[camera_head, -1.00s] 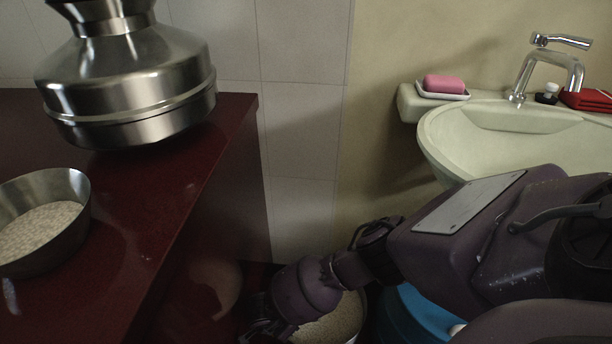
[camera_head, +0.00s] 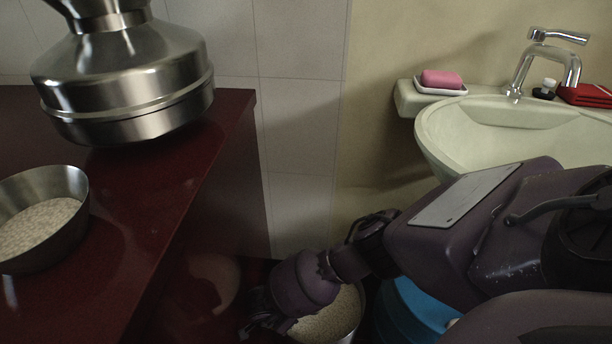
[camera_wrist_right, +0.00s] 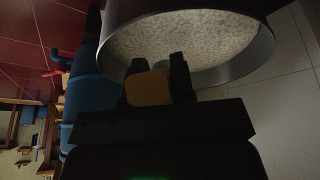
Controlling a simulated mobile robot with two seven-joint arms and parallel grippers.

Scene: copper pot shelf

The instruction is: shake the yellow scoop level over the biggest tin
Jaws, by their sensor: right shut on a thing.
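A large tin of pale grain (camera_head: 361,318) stands low on the floor in the head view, partly hidden by my right arm. In the right wrist view, a round metal tin (camera_wrist_right: 262,52) with pale grain fills the top. My right gripper (camera_wrist_right: 158,68) is shut on the yellow scoop (camera_wrist_right: 150,89), of which a dull yellow part shows between the fingers. The scoop's bowl and tilt cannot be made out. In the head view my right gripper (camera_head: 262,322) is dark and low, at the tin's left side; the scoop is hidden there. My left gripper is not in view.
A dark red counter (camera_head: 150,215) at left holds a steel pot (camera_head: 130,85) and a metal bowl of grain (camera_head: 62,235). A blue container (camera_head: 412,310) stands right of the tin. A sink (camera_head: 440,135) with pink soap (camera_head: 441,79) is at upper right.

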